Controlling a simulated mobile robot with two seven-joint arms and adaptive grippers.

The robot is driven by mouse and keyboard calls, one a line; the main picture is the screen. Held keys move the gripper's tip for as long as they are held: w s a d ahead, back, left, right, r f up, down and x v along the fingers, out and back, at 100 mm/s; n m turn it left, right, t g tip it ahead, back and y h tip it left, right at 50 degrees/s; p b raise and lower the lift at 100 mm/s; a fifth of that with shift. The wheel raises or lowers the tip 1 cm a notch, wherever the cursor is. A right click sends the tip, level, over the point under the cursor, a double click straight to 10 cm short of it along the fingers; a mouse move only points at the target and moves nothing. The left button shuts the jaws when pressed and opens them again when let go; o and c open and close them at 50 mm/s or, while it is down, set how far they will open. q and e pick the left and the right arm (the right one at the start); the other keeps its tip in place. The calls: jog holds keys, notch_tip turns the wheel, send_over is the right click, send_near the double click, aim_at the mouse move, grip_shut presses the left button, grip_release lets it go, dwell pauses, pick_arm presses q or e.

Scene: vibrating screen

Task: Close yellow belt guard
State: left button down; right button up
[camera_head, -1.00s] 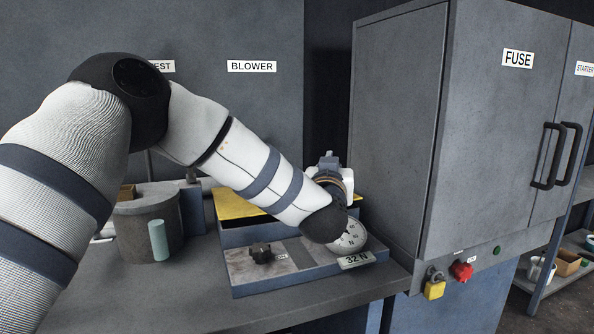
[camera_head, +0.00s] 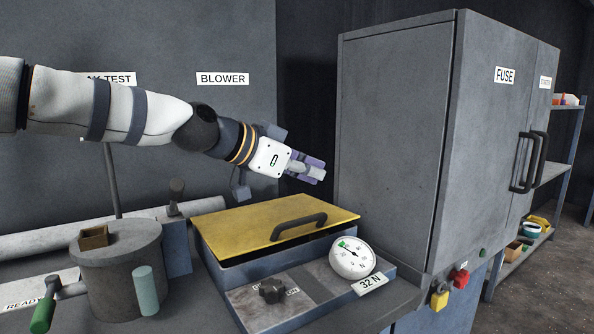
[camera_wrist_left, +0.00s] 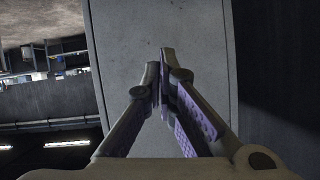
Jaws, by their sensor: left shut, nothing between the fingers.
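The yellow belt guard (camera_head: 262,220) is a flat yellow lid with a black bar handle (camera_head: 300,224) on the blue box (camera_head: 245,265). A dark gap shows under its front edge, so it looks slightly raised there. My left gripper (camera_head: 314,171) is above and behind the handle, in free air, apart from the guard. Its purple-padded fingers are together and empty; they also show in the left wrist view (camera_wrist_left: 166,80), against a grey cabinet face. My right gripper is not in view.
A dial gauge (camera_head: 352,258) marked 32 N and a black knob (camera_head: 272,290) are in front of the guard. The grey fuse cabinet (camera_head: 390,130) stands close on the right. A grey cylinder (camera_head: 120,265) and a green-handled lever (camera_head: 45,305) are at the left.

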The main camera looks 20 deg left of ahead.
pick_arm(q)
jog(key=w+d+f, duration=0.1)
jog(key=w+f, duration=0.2)
jog(key=f, duration=0.3)
jog(key=shift+d+b, duration=0.2)
jog(key=shift+b, duration=0.1)
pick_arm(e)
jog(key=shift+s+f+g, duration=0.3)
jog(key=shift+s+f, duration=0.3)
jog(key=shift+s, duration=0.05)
pick_arm(q)
jog(key=shift+w, duration=0.1)
